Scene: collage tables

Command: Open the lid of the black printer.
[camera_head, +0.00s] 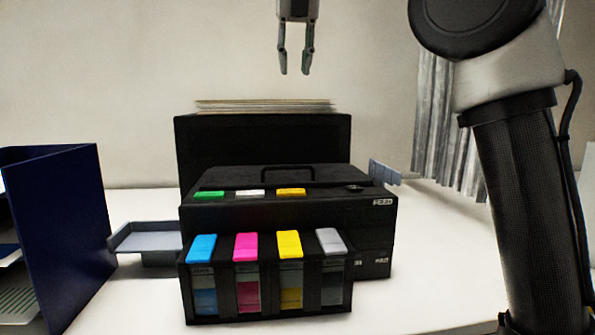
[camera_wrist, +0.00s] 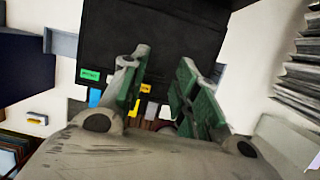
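The black printer (camera_head: 290,210) stands on the white table, with green, white and yellow buttons along its front top edge. Its lid (camera_head: 225,180) lies flat and looks closed, with a raised black loop handle (camera_head: 288,168) near the back. My gripper (camera_head: 295,70) hangs high above and behind the printer, fingers pointing down, apart and empty. In the wrist view the two green-padded fingers (camera_wrist: 156,70) are apart over the dark printer top (camera_wrist: 150,35). The handle cannot be made out there.
A black upright box (camera_head: 263,135) with papers stands behind the printer. An ink unit (camera_head: 268,300) with coloured cartridges stands in front. A grey tray (camera_head: 155,240) sits left, beside a dark blue organizer (camera_head: 62,230). A curtain (camera_head: 440,120) hangs behind right. Air around the gripper is free.

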